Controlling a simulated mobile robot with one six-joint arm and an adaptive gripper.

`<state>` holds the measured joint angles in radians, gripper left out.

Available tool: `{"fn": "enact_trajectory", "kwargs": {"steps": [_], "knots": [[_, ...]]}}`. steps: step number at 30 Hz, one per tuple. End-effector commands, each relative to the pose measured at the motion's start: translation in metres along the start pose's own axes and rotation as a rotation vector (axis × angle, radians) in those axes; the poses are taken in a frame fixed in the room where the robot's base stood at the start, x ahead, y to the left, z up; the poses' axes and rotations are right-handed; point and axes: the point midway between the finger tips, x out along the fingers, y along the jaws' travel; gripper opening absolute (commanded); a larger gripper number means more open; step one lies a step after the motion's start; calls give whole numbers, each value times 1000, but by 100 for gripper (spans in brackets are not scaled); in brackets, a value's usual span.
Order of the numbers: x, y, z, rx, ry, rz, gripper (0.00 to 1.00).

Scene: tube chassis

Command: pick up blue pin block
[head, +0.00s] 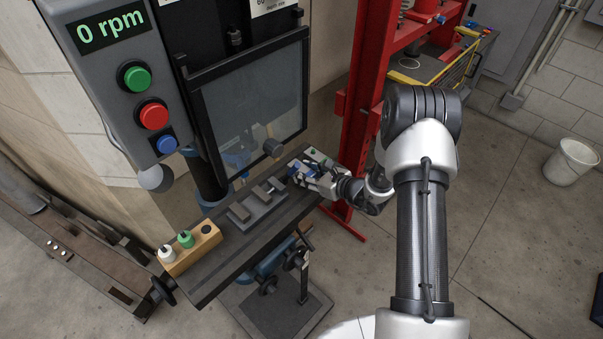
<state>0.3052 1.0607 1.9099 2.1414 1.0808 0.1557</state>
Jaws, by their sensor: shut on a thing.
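My gripper (298,174) is over the right end of the drill press table, reaching in from the right. It is shut on a small blue piece (295,168), which I take to be the blue pin block. The fingers cover much of it, so its full shape and whether it touches the surface below cannot be told. A wooden holder (205,251) sits at the table's front left end. It carries a white pin (167,254) and a green pin (185,239), with a dark round empty spot at its right end.
A grey vise (256,207) lies mid-table, between the holder and my gripper. A clear guard (256,95) hangs above the table's back. A control box (117,70) reading 0 rpm is at upper left. A red frame (364,100) stands close behind my arm.

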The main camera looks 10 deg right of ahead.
Motion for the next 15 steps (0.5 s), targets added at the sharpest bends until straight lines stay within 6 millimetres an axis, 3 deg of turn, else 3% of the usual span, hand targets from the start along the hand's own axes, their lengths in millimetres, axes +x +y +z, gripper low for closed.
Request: {"fn": "enact_trajectory", "kwargs": {"steps": [7,15], "knots": [[0,0,0,0,0,0,5],[0,0,2,-2,-3,-1,4]]}}
